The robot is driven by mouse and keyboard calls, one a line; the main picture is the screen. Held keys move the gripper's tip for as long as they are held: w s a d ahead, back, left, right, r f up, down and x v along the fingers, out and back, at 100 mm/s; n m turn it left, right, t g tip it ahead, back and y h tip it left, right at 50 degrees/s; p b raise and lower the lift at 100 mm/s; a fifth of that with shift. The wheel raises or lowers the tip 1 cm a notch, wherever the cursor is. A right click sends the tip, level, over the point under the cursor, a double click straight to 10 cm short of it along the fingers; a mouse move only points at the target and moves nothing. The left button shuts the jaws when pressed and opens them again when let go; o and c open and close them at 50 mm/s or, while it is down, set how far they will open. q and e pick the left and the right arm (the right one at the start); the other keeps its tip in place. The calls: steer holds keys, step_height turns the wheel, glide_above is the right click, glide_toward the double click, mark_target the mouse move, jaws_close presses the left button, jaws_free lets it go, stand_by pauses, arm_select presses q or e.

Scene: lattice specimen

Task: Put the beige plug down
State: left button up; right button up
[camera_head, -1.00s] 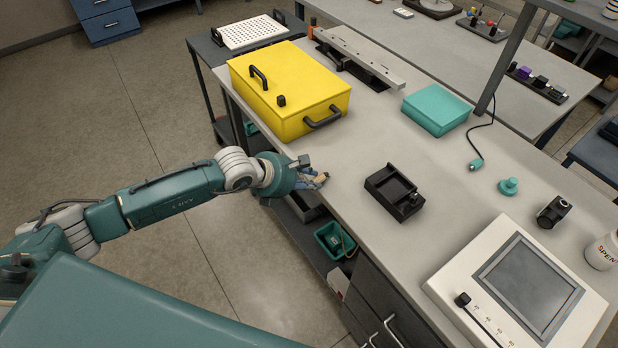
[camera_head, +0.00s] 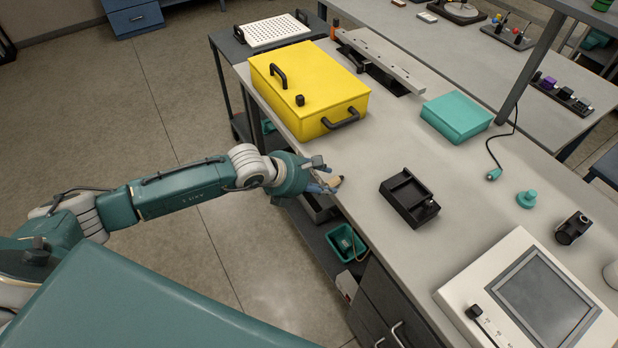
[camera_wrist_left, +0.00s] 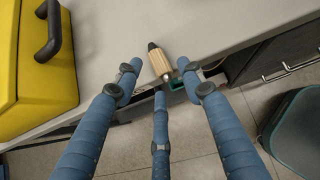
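The beige plug (camera_head: 335,182), a small block with a dark tip, is at the near edge of the grey bench (camera_head: 365,160). It appears to lie on the bench top, with its rear end near the edge. In the left wrist view the plug (camera_wrist_left: 159,62) sits between and just beyond the blue fingertips. My left gripper (camera_head: 322,174) is at the bench edge with its fingers spread; in the left wrist view its fingers (camera_wrist_left: 161,78) show gaps on both sides of the plug. Whether the third finger touches the plug is unclear. My right gripper is not in view.
A yellow case (camera_head: 312,85) stands left of the plug. A black tray-like fixture (camera_head: 408,197) lies to its right, with clear bench between. A teal box (camera_head: 455,117), a teal knob (camera_head: 526,199) and a white screen unit (camera_head: 530,295) are farther right. A teal bin (camera_head: 345,243) sits below.

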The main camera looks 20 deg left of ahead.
arm_select(q)
steer(key=b+v, duration=0.3)
steer(key=v, duration=0.6)
steer(key=shift+a+r, duration=0.2)
steer(key=shift+a, duration=0.05)
